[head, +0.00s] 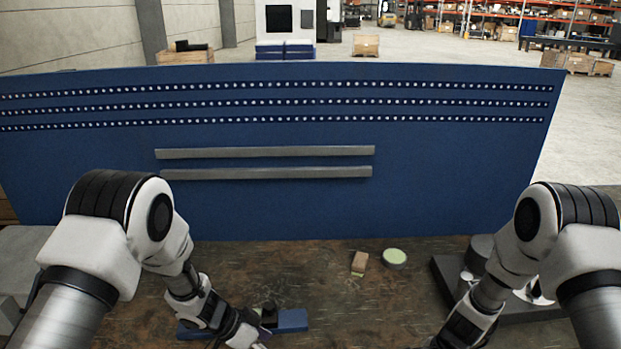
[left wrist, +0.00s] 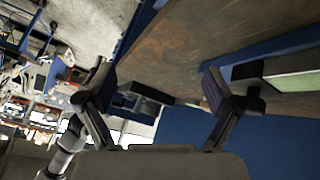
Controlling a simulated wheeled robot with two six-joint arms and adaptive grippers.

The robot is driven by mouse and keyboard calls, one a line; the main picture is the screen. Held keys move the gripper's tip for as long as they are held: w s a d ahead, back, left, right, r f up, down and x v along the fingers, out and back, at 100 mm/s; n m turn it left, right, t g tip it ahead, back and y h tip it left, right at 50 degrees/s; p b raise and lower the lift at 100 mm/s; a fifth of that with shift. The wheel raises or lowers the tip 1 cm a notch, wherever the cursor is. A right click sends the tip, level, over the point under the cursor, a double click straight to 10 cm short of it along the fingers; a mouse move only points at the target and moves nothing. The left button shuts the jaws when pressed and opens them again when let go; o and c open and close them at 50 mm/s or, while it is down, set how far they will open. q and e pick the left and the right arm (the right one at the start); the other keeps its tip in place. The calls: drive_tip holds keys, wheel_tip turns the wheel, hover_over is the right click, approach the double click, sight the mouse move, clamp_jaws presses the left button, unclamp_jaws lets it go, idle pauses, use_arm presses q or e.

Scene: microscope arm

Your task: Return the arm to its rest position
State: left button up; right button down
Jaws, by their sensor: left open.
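My left gripper (head: 252,340) points down at the lower edge of the head view, beside a blue block-like base (head: 292,320) with a dark part on it. In the left wrist view its two fingers (left wrist: 160,105) are spread apart with nothing seen held between them. My right gripper (head: 445,341) is at the lower edge of the head view, mostly cut off, and its jaws cannot be made out. A dark stand (head: 447,272) with grey and shiny parts sits on the right, partly behind my right arm. I cannot clearly make out a microscope arm.
The worn brown bench (head: 330,300) carries a small wooden block (head: 359,263) and a round tin with a pale green top (head: 394,257). A blue panel (head: 440,170) with slots and two grey rails (head: 265,152) stands behind. The bench middle is mostly clear.

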use_arm(q)
drive_tip(key=s+a+f+n+y, duration=0.35)
drive_tip(key=s+a, duration=0.25)
drive_tip(key=s, duration=0.4)
drive_tip(key=s+a+f+n+g+y, duration=0.15)
drive_tip(key=s+a+f+n, duration=0.3)
drive_tip(key=s, duration=0.45)
drive_tip(key=s+a+f+n+y, duration=0.35)
drive_tip(key=s+a, duration=0.35)
drive_tip(key=s, duration=0.3)
use_arm(e)
drive_tip(key=s+d+f+n+t+h, duration=0.1)
drive_tip(key=s+f+n+h, duration=0.25)
drive_tip(key=s+n, duration=1.55)
use_arm(q)
drive_tip(key=shift+t+h, duration=0.25)
drive_tip(key=shift+h, duration=0.1)
drive_tip(key=f+b, duration=0.3)
drive_tip(key=b, duration=0.1)
drive_tip(key=w+f+b, duration=0.1)
drive_tip(key=f+b, duration=0.1)
drive_tip(key=shift+d+f+b, duration=0.25)
drive_tip(key=shift+f+b, duration=0.05)
drive_tip(key=shift+b, duration=0.1)
use_arm(e)
drive_tip(key=s+f+m, duration=0.3)
drive_tip(key=f+m, duration=0.1)
drive_tip(key=f, duration=0.3)
drive_tip(key=shift+s+d, duration=0.15)
